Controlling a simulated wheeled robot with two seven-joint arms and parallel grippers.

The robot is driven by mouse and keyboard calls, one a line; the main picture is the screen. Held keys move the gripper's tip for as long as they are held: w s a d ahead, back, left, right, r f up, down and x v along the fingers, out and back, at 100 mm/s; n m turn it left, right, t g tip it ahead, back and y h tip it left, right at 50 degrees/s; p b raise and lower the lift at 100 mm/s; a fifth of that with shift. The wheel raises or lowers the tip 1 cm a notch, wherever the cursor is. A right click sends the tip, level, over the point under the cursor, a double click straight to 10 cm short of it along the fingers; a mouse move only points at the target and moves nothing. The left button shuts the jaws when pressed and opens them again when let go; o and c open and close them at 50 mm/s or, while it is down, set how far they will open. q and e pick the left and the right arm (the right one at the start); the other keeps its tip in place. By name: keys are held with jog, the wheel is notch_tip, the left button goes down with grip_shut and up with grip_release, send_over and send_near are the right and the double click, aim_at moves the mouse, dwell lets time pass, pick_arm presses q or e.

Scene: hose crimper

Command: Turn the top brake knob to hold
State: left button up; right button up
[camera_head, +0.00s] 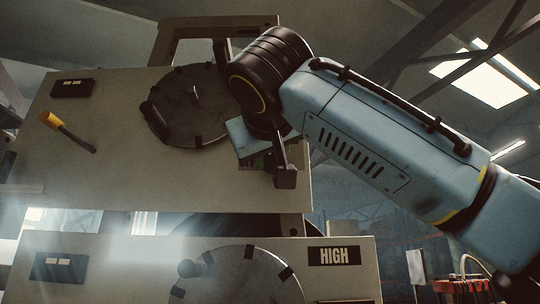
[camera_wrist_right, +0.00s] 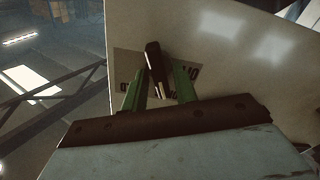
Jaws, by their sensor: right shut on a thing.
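In the right wrist view the top brake knob (camera_wrist_right: 154,62), a dark narrow bar, stands out from the pale panel, leaning slightly. The two green fingers of my right gripper (camera_wrist_right: 160,82) are on either side of it, shut on it. A grey label plate (camera_wrist_right: 130,66) lies behind the knob; its dark letters are partly covered and cannot be read. In the head view my right gripper (camera_head: 258,160) is at the right part of the upper machine panel (camera_head: 130,175), where the knob cannot be made out. My left gripper is not in view.
Left of my right arm, the upper panel carries a dark round disc (camera_head: 195,110), a yellow-handled lever (camera_head: 55,122) and a black plate (camera_head: 72,88). Below is a second panel (camera_head: 130,270) with another disc (camera_head: 245,280) and a HIGH sign (camera_head: 333,256).

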jog(key=m+b, duration=0.1)
jog(key=m, duration=0.1)
jog(key=shift+f+m, duration=0.15)
jog(key=shift+m, duration=0.15)
jog(key=m+b, duration=0.1)
jog(key=m, duration=0.1)
jog(key=shift+m, duration=0.3)
jog(key=m+b, duration=0.1)
jog(key=m, duration=0.2)
jog(key=shift+d, duration=0.15)
jog(key=shift+d+m, duration=0.1)
jog(key=shift+m, duration=1.2)
jog(key=o, duration=0.6)
